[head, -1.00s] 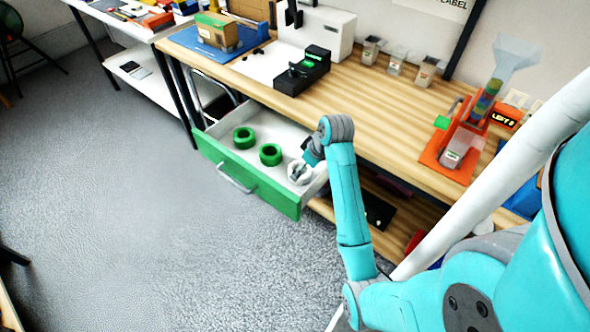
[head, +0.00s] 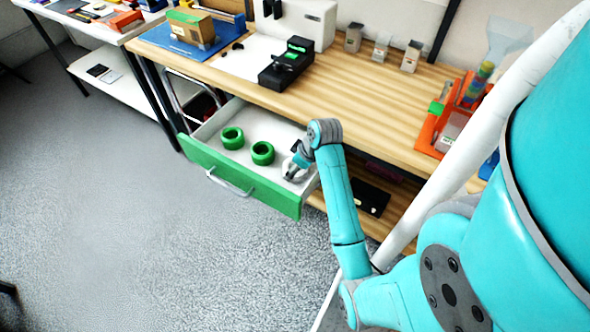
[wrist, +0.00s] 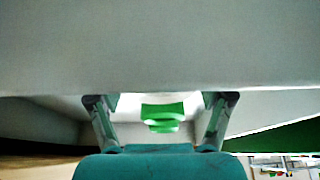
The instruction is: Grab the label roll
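A white label roll (head: 287,178) lies at the right end of the open drawer, partly hidden by my gripper. Two green rolls, the left one (head: 232,138) and the middle one (head: 262,153), lie further left. My gripper (head: 293,170) reaches down into the drawer at the white roll. In the wrist view its two fingers (wrist: 160,102) are spread well apart, with green rolls (wrist: 162,112) showing beyond the gap. A large pale surface fills the top of that view, and I cannot tell what it is. Contact with the white roll cannot be made out.
The drawer (head: 225,170) has a green front and pale walls close around my gripper. The wooden bench (head: 370,95) overhangs behind, with a black device (head: 287,65) and small containers on it. Open grey floor lies to the left and front.

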